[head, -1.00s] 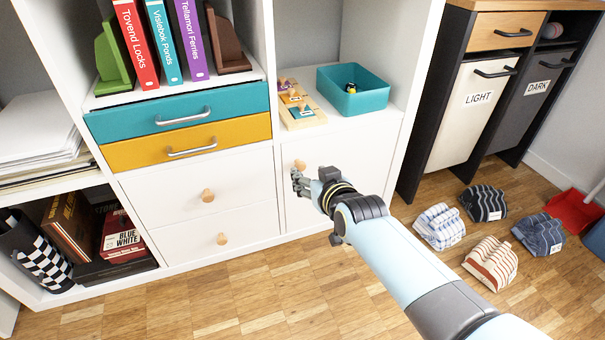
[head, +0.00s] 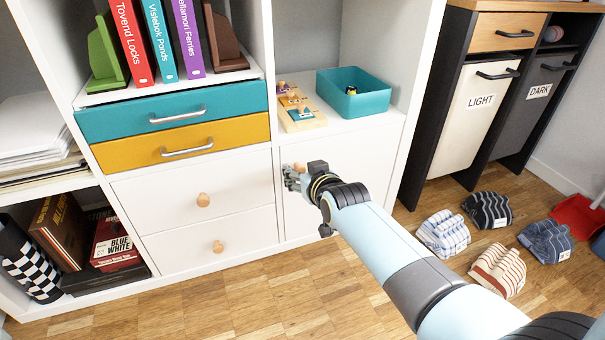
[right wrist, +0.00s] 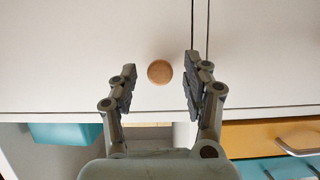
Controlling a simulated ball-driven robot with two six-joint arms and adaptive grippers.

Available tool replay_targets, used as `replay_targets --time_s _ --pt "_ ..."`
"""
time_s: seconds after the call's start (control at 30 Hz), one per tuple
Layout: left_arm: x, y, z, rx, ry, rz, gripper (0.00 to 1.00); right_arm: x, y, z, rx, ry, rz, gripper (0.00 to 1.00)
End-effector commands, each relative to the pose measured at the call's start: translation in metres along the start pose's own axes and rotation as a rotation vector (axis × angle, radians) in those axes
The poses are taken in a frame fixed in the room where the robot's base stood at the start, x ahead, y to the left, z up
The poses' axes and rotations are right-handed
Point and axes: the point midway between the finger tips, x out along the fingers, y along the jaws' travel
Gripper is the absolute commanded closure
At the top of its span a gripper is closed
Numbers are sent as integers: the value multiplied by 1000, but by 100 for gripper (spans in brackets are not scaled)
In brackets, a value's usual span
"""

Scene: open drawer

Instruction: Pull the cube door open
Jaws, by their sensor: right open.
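The cube door (head: 365,152) is a white front under the open cubby and appears shut. Its round wooden knob (head: 300,167) is partly hidden behind my gripper in the head view. The knob shows fully in the right wrist view (right wrist: 160,72), between the two fingertips, with a gap on each side. My right gripper (head: 291,178) is open at the door's left part, with fingers pointing at the door. It also shows in the right wrist view (right wrist: 158,88). I cannot tell how deep the knob sits between the fingers. My left gripper is not in view.
Left of the door are two white drawers with wooden knobs (head: 203,200), below a yellow drawer (head: 185,146) and a teal drawer (head: 170,112). A teal bin (head: 352,100) stands in the cubby above. Folded cloths (head: 444,232) lie on the floor at right. The wooden floor (head: 250,300) in front is clear.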

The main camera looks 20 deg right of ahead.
Motion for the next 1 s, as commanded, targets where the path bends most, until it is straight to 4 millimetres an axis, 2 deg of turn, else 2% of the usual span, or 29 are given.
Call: replay_targets --time_s 0.3,0.7,1.0 --pt "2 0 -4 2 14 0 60 1 0 0 0 0 0 51" --pt "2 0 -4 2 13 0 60 1 0 0 0 0 0 100" --pt "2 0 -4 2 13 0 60 0 0 0 1 0 0 100"
